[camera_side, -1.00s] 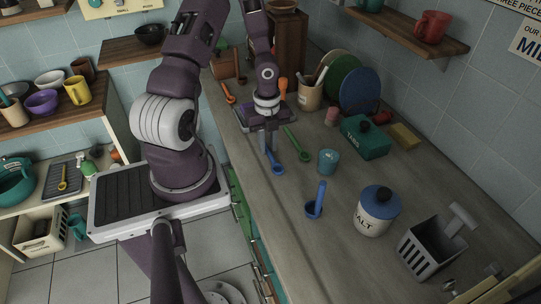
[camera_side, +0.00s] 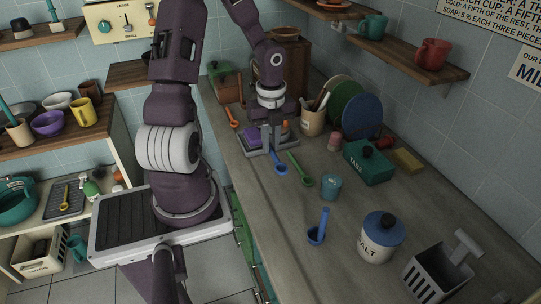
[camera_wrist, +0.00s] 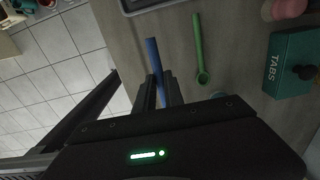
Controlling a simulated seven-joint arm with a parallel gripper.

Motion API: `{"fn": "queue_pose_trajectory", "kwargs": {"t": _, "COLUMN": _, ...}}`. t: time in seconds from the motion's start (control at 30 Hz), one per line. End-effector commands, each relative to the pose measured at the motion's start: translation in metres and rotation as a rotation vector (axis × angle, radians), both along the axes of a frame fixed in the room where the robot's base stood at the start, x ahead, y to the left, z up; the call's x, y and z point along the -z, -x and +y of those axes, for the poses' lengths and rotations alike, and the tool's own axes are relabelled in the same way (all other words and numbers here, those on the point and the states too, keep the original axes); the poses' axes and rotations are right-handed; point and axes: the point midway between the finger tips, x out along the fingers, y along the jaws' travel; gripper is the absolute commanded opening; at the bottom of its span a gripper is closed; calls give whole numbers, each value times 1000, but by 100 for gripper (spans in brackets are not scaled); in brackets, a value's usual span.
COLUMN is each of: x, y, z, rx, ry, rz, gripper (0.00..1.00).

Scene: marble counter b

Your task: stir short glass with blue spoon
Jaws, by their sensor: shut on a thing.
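My gripper (camera_side: 267,147) is shut on the blue spoon (camera_side: 279,164). In the side view, the spoon's bowl points down and to the right, and the spoon appears to be just above the counter. In the wrist view, the blue spoon (camera_wrist: 152,52) shows between my fingers (camera_wrist: 158,92); its other end is hidden by the gripper. The short glass, a small teal cup (camera_side: 331,188), stands upright on the counter to the right of my gripper.
A green spoon (camera_side: 299,169) lies between my gripper and the glass. A teal tabs box (camera_side: 368,165) is at right. A grey tray (camera_side: 284,149) is behind the gripper.

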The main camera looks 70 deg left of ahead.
Motion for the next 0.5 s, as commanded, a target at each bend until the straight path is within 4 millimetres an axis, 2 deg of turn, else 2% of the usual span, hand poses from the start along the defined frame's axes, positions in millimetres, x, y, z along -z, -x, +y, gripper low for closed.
{"fn": "queue_pose_trajectory", "kwargs": {"t": 0.17, "x": -2, "y": -8, "z": -15, "rx": 40, "ry": -142, "rz": -6, "gripper": 0}}
{"fn": "queue_pose_trajectory", "kwargs": {"t": 0.33, "x": -6, "y": -22, "z": -25, "rx": 32, "ry": -370, "rz": -13, "gripper": 0}}
{"fn": "queue_pose_trajectory", "kwargs": {"t": 0.43, "x": -18, "y": -44, "z": -34, "rx": -5, "ry": -584, "rz": -13, "gripper": 0}}
{"fn": "queue_pose_trajectory", "kwargs": {"t": 0.5, "x": -35, "y": -66, "z": -47, "rx": -43, "ry": -758, "rz": -6, "gripper": 0}}
